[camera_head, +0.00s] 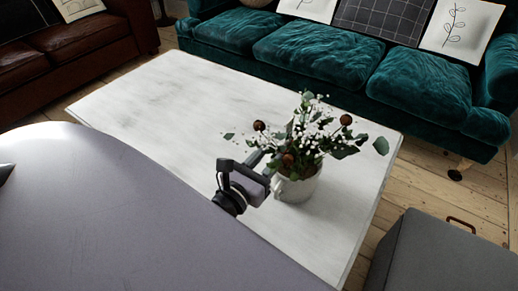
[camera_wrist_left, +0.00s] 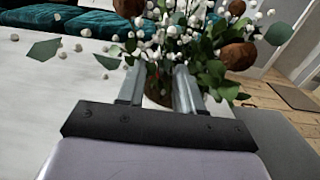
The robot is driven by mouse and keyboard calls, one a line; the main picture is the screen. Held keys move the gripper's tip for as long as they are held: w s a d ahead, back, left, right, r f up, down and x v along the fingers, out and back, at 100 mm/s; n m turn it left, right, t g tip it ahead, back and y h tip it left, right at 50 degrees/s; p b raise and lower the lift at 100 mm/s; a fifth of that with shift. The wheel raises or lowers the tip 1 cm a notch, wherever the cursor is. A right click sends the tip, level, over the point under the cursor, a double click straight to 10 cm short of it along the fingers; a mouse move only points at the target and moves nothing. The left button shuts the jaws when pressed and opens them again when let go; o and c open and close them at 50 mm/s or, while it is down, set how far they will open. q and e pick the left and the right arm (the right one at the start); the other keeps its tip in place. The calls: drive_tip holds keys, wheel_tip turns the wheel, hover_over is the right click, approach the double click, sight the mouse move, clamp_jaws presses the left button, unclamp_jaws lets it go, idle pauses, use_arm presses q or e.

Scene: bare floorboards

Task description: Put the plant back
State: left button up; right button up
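The plant (camera_head: 300,187) stands upright in a whitish pot on the pale table, with green leaves, small white blooms and brown round heads. My left gripper (camera_head: 270,171) is at the pot's left side, close to its rim, with its two fingers apart. In the left wrist view, the fingers (camera_wrist_left: 158,88) point at the plant (camera_wrist_left: 160,45), and leaves and blooms fill the space beyond them. Leaves partly hide the fingertips, so I cannot tell whether they touch the pot. My right gripper is not in view.
The pale rectangular table (camera_head: 170,95) is clear to the left of the plant. A teal sofa (camera_head: 320,55) with cushions stands behind it, and a brown leather sofa (camera_head: 75,45) is at upper left. A grey box-like seat (camera_head: 440,258) stands at lower right on the floorboards.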

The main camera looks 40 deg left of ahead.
use_arm(q)
drive_tip(key=s+d+f+n+g+h, duration=0.1)
drive_tip(key=s+d+f+n+g, duration=0.1)
drive_tip(key=n, duration=0.8)
drive_tip(key=s+d+f+n+g+h, duration=0.2)
drive_tip(key=s+d+f+n, duration=0.2)
drive_tip(key=n, duration=0.6)
drive_tip(key=s+d+f+n+g+h, duration=0.1)
drive_tip(key=s+d+f+n+g, duration=0.1)
drive_tip(key=n, duration=0.8)
drive_tip(key=shift+s+d+f+n+b, duration=0.2)
drive_tip(key=shift+s+d+f, duration=0.1)
drive_tip(key=shift+d, duration=0.15)
drive_tip(key=shift+s+d+f+n+b, duration=0.2)
drive_tip(key=shift+s+d, duration=0.1)
drive_tip(key=shift+d, duration=0.1)
drive_tip(key=shift+s+d+f+n+g+h, duration=0.1)
drive_tip(key=shift+s+d+n+g+h, duration=0.2)
drive_tip(key=shift+d+n+g, duration=0.25)
drive_tip(key=shift+a, duration=0.15)
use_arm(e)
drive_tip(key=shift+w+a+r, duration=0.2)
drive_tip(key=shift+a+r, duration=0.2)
